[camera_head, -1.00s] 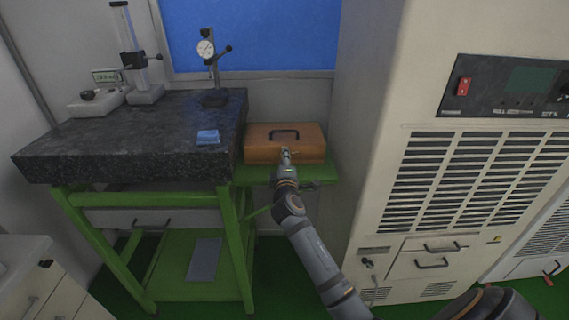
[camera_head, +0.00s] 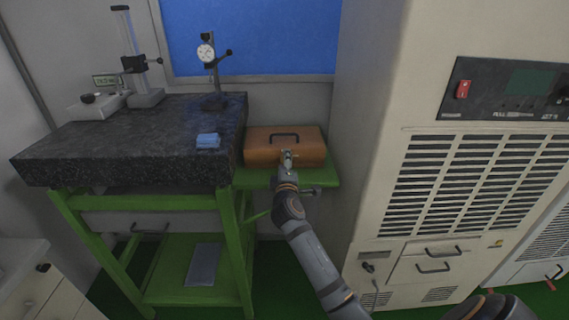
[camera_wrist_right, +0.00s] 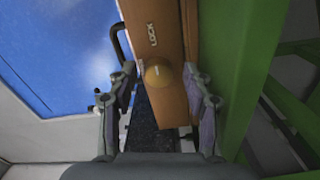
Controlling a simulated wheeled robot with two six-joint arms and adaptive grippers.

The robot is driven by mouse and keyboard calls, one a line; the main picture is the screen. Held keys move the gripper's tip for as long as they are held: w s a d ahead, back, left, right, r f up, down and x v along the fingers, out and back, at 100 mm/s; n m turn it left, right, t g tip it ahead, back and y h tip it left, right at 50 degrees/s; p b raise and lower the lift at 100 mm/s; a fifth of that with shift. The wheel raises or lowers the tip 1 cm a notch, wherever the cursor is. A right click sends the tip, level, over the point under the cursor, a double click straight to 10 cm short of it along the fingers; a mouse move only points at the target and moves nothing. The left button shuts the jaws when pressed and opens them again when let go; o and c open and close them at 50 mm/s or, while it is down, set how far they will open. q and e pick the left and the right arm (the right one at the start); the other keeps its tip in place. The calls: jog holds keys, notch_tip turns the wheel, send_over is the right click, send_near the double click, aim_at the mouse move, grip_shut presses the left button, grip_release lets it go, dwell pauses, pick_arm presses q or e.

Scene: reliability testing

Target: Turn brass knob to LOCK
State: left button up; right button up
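An orange-brown box (camera_head: 262,153) with a dark handle stands on a green shelf beside the granite table. In the right wrist view, a round brass knob (camera_wrist_right: 158,73) sits on the box's face (camera_wrist_right: 172,25), near the word LOCK (camera_wrist_right: 152,35), which reads sideways. My right gripper (camera_head: 287,155) is at the front of the box in the head view. In the right wrist view its fingers (camera_wrist_right: 159,80) are spread, one on each side of the knob, with visible gaps. The knob's pointing direction is hard to tell. My left gripper is not in view.
A dark granite table (camera_head: 130,135) on a green frame stands left, with a dial gauge stand (camera_head: 208,75) and a blue block (camera_head: 208,141). A tall beige cabinet (camera_head: 365,130) stands close on the right of the box.

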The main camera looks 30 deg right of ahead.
jog(key=v, duration=1.2)
jog(key=s+a+f+m+g+y+p, duration=0.1)
jog(key=s+a+f+g+y, duration=0.15)
jog(key=f, duration=1.05)
jog(key=s+a+f+g+y, duration=0.2)
jog(key=s+f, duration=0.1)
jog(key=f, duration=1)
jog(key=s+a+f+m+g+y+p, duration=0.1)
jog(key=s+a+f+g+y, duration=0.1)
jog(key=f, duration=1.2)
jog(key=s+d+f+m+g, duration=0.1)
jog(key=s+f+m+g, duration=0.3)
jog(key=s+f, duration=1.15)
jog(key=s+d+f+m+g, duration=0.2)
jog(key=s, duration=0.8)
jog(key=s+d+f+m+g+y+p, duration=0.1)
jog(key=s+d+f+g, duration=0.1)
jog(key=s, duration=0.9)
jog(key=shift+f+m, duration=0.4)
jog(key=shift+f, duration=0.15)
